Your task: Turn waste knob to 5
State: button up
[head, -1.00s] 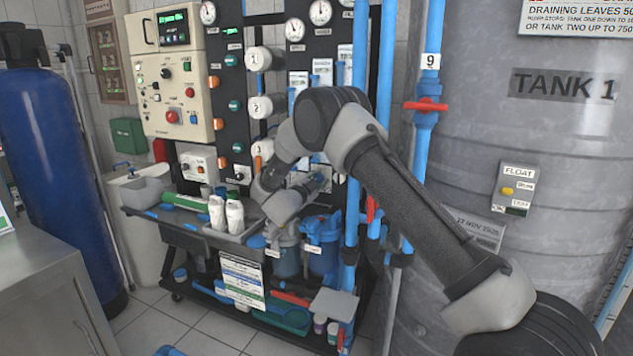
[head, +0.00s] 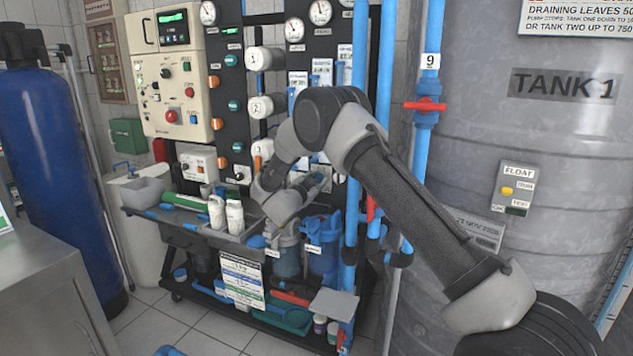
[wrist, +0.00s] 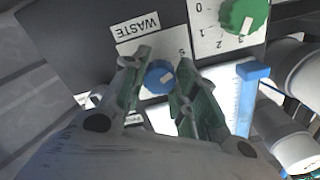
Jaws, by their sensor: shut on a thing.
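The waste knob (wrist: 160,76) is a small round blue knob with a pale pointer mark, on a white scale plate (wrist: 153,50) under the upside-down WASTE label (wrist: 137,27). My gripper (wrist: 163,60) has one finger on each side of the knob and is shut on it. A 5 shows on the plate close to the right fingertip. The fingers hide much of the scale, so I cannot tell the exact reading. In the head view my gripper (head: 313,182) is at the rack panel, and the knob cannot be made out there.
A green knob (wrist: 243,15) with its own numbered scale is close by on the panel. A blue-topped flow tube (wrist: 252,72) and white cylinders (wrist: 297,70) stand to the right. Blue vertical pipes (head: 384,80) and the grey tank (head: 530,130) are near my arm.

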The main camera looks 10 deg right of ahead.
jog(key=shift+f, duration=0.1)
jog(key=o, duration=1)
jog(key=shift+a, duration=0.1)
jog(key=v, duration=1.2)
